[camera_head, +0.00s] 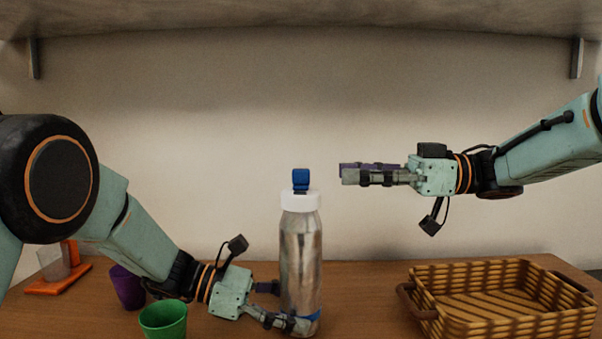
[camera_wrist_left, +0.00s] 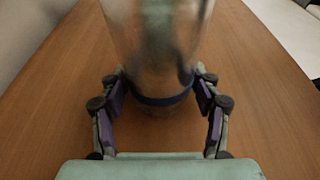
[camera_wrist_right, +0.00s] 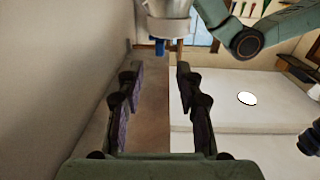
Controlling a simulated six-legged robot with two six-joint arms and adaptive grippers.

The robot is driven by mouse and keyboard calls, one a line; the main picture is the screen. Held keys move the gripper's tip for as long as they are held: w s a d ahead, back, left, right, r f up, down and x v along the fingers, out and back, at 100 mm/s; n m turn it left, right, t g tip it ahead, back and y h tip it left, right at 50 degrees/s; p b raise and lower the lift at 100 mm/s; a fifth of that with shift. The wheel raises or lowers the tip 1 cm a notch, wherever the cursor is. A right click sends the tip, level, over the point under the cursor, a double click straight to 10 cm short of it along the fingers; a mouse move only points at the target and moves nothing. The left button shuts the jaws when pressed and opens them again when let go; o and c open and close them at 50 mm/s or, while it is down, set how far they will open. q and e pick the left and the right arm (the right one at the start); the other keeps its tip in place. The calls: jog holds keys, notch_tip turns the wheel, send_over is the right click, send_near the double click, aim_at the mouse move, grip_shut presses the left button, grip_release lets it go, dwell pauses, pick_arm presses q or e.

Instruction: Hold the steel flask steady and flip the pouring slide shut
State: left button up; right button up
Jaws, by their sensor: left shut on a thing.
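The steel flask (camera_head: 301,262) stands upright on the table in the middle of the head view, with a white collar (camera_head: 300,201) and a blue band near its base. The blue pouring slide (camera_head: 301,180) sticks up from the collar. My left gripper (camera_head: 290,308) is shut on the flask's lower body; the left wrist view shows a finger on each side of the steel flask (camera_wrist_left: 158,40). My right gripper (camera_head: 344,172) is open and empty, right of the slide at about its height and apart from it. The right wrist view shows the slide (camera_wrist_right: 159,47) beyond the parted fingers.
A wicker basket (camera_head: 430,309) stands on the table at right. A green cup (camera_head: 163,320), a purple cup (camera_head: 127,287) and an orange stand (camera_head: 58,281) are at left, near my left arm. A shelf (camera_head: 300,18) hangs overhead. Table space between flask and basket is clear.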

aim_at(301, 169)
jog(key=a, duration=0.9)
jog(key=shift+w, duration=0.2)
grip_shut()
dwell(0.4)
